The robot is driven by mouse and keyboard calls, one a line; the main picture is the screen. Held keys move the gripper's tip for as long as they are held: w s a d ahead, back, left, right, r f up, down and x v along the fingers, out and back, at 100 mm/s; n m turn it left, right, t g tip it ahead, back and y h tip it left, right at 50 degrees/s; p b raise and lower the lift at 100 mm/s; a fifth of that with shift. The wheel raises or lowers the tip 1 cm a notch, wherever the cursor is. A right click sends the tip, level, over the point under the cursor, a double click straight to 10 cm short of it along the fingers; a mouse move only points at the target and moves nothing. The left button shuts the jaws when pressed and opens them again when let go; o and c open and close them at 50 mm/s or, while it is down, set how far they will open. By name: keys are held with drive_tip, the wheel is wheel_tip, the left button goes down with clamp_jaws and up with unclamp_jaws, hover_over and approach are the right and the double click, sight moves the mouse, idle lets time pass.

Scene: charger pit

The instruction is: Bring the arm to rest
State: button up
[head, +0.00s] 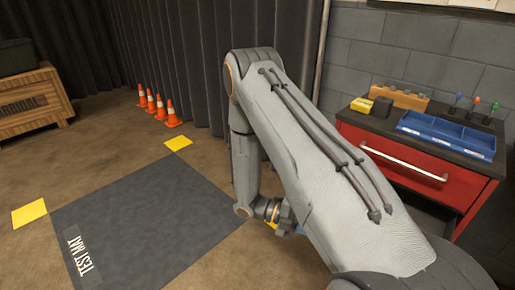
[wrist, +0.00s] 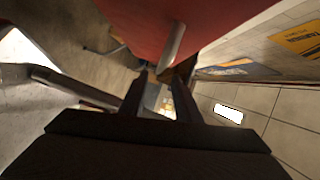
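My grey arm crosses the middle of the head view and bends down over the floor. My gripper is mostly hidden behind the arm there. In the wrist view my gripper (wrist: 160,88) shows two dark fingers standing apart. I see nothing held between them. A red surface with a pale bar handle (wrist: 171,46) lies beyond the fingertips; I cannot tell how far off it is.
A red drawer cabinet (head: 400,162) stands at the right with a blue tray (head: 445,136) and a yellow-and-black block (head: 372,106) on top. A test mat (head: 150,220) lies on the floor. Orange cones (head: 160,107) and a wooden crate (head: 30,102) stand at the back left.

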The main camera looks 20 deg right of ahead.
drive_tip(key=s+a+r+m+t+y, duration=0.2)
drive_tip(key=a+r+m+t+y, duration=1)
drive_tip(key=a+r+m, duration=1.35)
drive_tip(key=d+r+m+y+p, duration=0.1)
drive_tip(key=d+r+m+p, duration=0.3)
drive_tip(key=d+p, duration=0.4)
drive_tip(key=s+p, duration=0.1)
drive_tip(key=p, duration=0.3)
drive_tip(key=shift+d+g, duration=0.25)
drive_tip(key=shift+g, duration=0.15)
drive_tip(key=shift+f+m, duration=0.1)
drive_tip(key=shift+m, duration=0.15)
